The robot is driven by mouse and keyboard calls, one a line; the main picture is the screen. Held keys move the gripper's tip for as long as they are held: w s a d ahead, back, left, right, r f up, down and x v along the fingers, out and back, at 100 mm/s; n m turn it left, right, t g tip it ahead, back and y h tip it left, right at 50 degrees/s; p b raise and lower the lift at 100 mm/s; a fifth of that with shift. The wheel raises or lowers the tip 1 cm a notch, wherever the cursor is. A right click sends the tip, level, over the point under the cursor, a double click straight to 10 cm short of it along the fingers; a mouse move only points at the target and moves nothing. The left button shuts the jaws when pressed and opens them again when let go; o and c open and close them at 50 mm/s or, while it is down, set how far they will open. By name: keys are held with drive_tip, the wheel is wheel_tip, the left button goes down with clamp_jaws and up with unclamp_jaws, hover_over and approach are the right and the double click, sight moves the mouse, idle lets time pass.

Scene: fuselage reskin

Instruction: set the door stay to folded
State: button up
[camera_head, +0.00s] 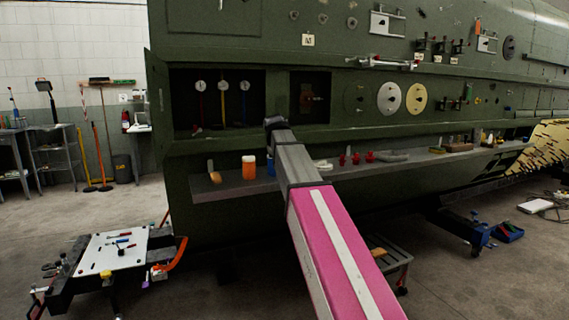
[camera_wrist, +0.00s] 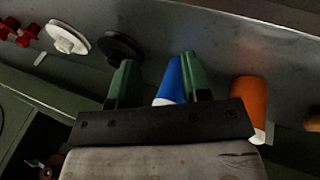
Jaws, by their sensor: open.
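I cannot tell for sure which part is the door stay. A slim metal rod with red bits (camera_head: 383,63) lies about level against the green fuselage side at upper middle in the head view; it may be the stay, but it is too small to read its state. My gripper (camera_wrist: 157,62) is open, its two green fingers apart in the wrist view, over the grey shelf (camera_head: 225,187). A blue cylinder (camera_wrist: 171,80) shows between the fingers, with no visible grip on it. In the head view my arm hides the fingers.
An orange bottle (camera_wrist: 250,102) stands right of the fingers in the wrist view. A dark disc (camera_wrist: 121,47), a white knob (camera_wrist: 68,38) and red knobs (camera_wrist: 20,33) lie to the left. A white-topped cart (camera_head: 112,252) stands at lower left. The left floor (camera_head: 75,212) has free room.

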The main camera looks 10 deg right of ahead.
drive_tip(key=w+a+r+n+y, duration=0.1)
drive_tip(key=a+r+n+y, duration=0.15)
drive_tip(key=a+r, duration=1.2)
drive_tip(key=w+a+r+n+y, duration=0.15)
drive_tip(key=a+r+y, duration=0.25)
drive_tip(key=a+r, duration=1)
drive_tip(key=x, duration=0.4)
drive_tip(key=s+a+x, duration=0.1)
drive_tip(key=x, duration=0.9)
drive_tip(key=shift+s+a+f, duration=0.15)
drive_tip(key=shift+s+a, duration=0.05)
drive_tip(key=shift+a, duration=0.1)
drive_tip(key=shift+g, duration=0.3)
clamp_jaws()
